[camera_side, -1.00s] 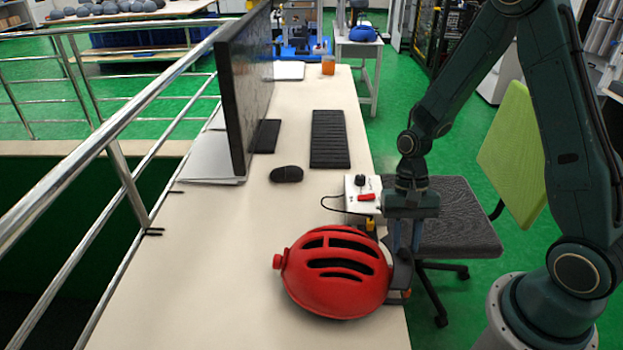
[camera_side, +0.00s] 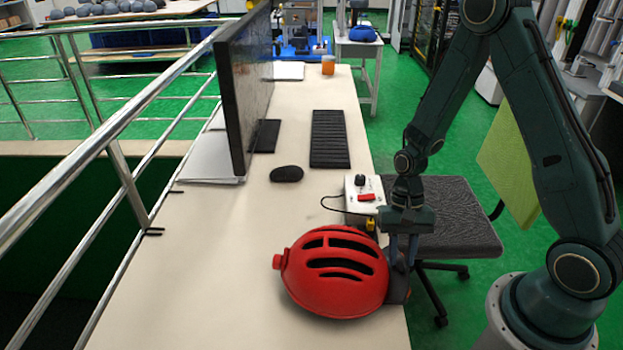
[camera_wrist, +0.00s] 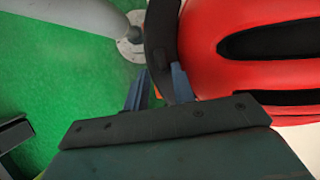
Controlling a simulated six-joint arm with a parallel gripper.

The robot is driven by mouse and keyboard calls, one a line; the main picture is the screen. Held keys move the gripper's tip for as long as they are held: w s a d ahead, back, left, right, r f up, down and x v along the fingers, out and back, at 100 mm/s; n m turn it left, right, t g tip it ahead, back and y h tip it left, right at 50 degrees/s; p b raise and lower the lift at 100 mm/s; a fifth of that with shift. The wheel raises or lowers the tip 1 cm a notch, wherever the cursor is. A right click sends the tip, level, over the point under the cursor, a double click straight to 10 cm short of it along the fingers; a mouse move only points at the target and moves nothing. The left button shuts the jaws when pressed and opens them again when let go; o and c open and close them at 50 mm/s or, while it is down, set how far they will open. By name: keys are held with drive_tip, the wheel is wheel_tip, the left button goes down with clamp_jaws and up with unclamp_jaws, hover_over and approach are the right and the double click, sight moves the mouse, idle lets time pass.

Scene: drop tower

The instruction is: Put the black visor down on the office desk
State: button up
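The black visor (camera_side: 400,288) is a dark curved piece against the right side of the red helmet (camera_side: 333,272), near the right edge of the office desk (camera_side: 180,290). My gripper (camera_side: 403,262) points down at the visor, and its fingers stand apart on either side of it. In the wrist view the visor (camera_wrist: 160,35) is a curved black strip running up beside the helmet (camera_wrist: 255,20), and its lower end lies between my fingertips (camera_wrist: 162,75). Whether both fingers press on it cannot be told. The fingers partly hide the visor in the side view.
A white control box (camera_side: 362,190) with a red switch stands just behind the helmet. A mouse (camera_side: 286,173), a keyboard (camera_side: 329,138) and a monitor (camera_side: 240,95) are further back. A chair (camera_side: 450,215) is right of the desk. The desk left of the helmet is clear.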

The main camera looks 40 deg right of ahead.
drive_tip(key=o, duration=0.5)
drive_tip(key=shift+c, duration=0.2)
drive_tip(key=shift+r, duration=0.15)
drive_tip(key=v, duration=1.3)
drive_tip(key=shift+d+r, duration=0.25)
drive_tip(key=s+a+r+n+t+h, duration=0.1)
drive_tip(key=s+r+n+t, duration=0.3)
drive_tip(key=r, duration=0.4)
drive_tip(key=s+a+r+n+t+h, duration=0.2)
drive_tip(key=s+a+r+n+t, duration=0.2)
drive_tip(key=s+r, duration=0.3)
wheel_tip(320, 180, up, 2)
drive_tip(key=shift+s+r+n+t, duration=0.15)
drive_tip(key=shift+s+n+t, duration=0.1)
drive_tip(key=shift+s, duration=0.2)
drive_tip(key=shift+s+r+n+t, duration=0.15)
drive_tip(key=shift+s+n, duration=0.1)
drive_tip(key=shift+s, duration=0.2)
